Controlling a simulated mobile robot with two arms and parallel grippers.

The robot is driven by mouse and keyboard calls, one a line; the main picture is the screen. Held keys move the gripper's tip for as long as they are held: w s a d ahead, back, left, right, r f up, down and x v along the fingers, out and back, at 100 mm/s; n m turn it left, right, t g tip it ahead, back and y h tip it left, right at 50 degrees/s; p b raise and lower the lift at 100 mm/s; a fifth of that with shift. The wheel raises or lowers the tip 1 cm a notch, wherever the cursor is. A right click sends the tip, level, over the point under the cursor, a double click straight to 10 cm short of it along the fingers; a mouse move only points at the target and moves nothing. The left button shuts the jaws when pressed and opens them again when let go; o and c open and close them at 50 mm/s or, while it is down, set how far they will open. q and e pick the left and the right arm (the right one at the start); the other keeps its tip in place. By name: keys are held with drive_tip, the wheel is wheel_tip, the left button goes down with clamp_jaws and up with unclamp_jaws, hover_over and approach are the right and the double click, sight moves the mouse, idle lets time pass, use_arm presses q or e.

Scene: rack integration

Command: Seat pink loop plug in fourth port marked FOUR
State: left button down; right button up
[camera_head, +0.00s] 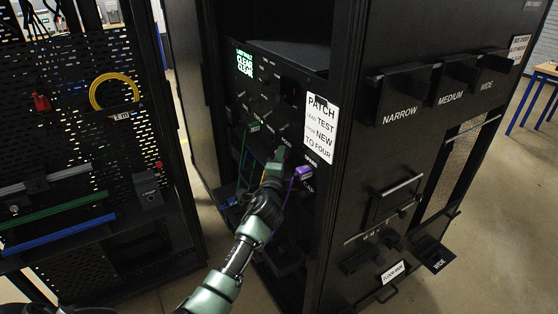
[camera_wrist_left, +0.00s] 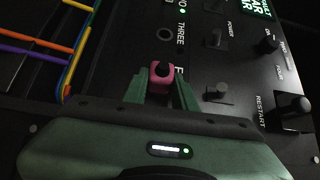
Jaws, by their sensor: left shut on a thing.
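In the left wrist view, my left gripper (camera_wrist_left: 160,90) is shut on the pink loop plug (camera_wrist_left: 162,72), which sits between its two green fingers. The plug is in front of the dark panel, beside a partly covered label that begins with F (camera_wrist_left: 179,70). The port at that label is hidden behind the plug and fingers, so I cannot tell whether the plug is in it. An open round port (camera_wrist_left: 166,34) beside the label THREE lies just beyond. In the head view, my left gripper (camera_head: 275,168) is at the rack panel; the plug cannot be made out there.
Yellow, blue, orange and purple cables (camera_wrist_left: 72,52) run left of the plug. Knobs and a RESTART switch (camera_wrist_left: 292,107) stand out on the right. A purple plug (camera_head: 303,172) is close right of my gripper. A white instruction card (camera_head: 318,130) hangs on the rack.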

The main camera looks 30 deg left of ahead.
use_arm(q)
drive_tip(key=shift+w+d, duration=0.15)
drive_tip(key=c, duration=1.1)
unclamp_jaws()
drive_tip(key=shift+o, duration=0.2)
drive_tip(key=v, duration=0.7)
drive_tip(key=shift+s+b, duration=0.35)
drive_tip(key=shift+b, duration=0.1)
drive_tip(key=shift+d, duration=0.1)
